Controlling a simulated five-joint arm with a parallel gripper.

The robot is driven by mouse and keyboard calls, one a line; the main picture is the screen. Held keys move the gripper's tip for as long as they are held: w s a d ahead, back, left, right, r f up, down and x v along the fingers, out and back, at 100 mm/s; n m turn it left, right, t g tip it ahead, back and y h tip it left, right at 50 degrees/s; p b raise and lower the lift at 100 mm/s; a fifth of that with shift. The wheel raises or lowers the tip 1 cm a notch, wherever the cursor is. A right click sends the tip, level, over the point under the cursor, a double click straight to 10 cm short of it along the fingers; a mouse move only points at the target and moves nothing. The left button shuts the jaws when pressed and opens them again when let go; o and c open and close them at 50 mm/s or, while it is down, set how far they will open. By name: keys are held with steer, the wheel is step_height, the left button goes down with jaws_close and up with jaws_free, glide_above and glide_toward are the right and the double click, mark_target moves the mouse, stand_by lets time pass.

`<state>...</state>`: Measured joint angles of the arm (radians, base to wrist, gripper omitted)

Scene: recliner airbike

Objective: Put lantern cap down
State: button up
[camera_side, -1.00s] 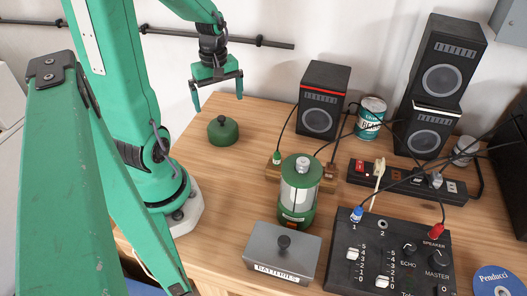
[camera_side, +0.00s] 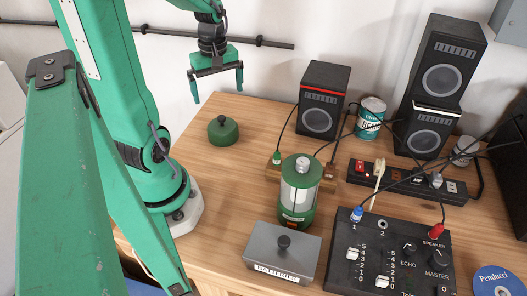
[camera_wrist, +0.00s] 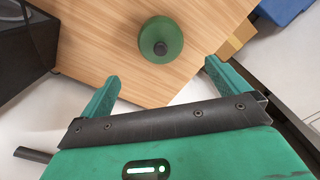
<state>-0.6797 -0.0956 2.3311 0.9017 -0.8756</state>
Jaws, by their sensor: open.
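The lantern cap (camera_side: 223,131) is a round green lid with a dark knob. It sits upright on the wooden table, near the back left in the side view. In the wrist view the cap (camera_wrist: 159,42) lies beyond the fingertips, about midway between them. My gripper (camera_side: 217,92) is open and empty, in the air above the cap and apart from it. Its two green fingers also show in the wrist view (camera_wrist: 160,75). The green lantern (camera_side: 298,192) stands upright on the table to the right of the cap, its top showing a silvery piece.
A grey batteries box (camera_side: 283,252) with a black knob stands in front of the lantern. Speakers (camera_side: 325,100), a can (camera_side: 370,118), a power strip (camera_side: 408,182) and a control panel (camera_side: 391,255) with cables fill the right. The table around the cap is clear.

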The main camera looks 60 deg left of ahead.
steer(key=d+r+m+t, duration=0.2)
steer(key=d+r+m, duration=0.3)
steer(key=d+m, duration=0.4)
steer(key=d+r+m+t, duration=0.3)
steer(key=d+r+m, duration=0.2)
steer(key=d+m, duration=0.3)
steer(key=shift+w+d+r+m+t, duration=0.2)
steer(key=shift+d+r+m+t, duration=0.1)
steer(key=shift+d+m, duration=0.15)
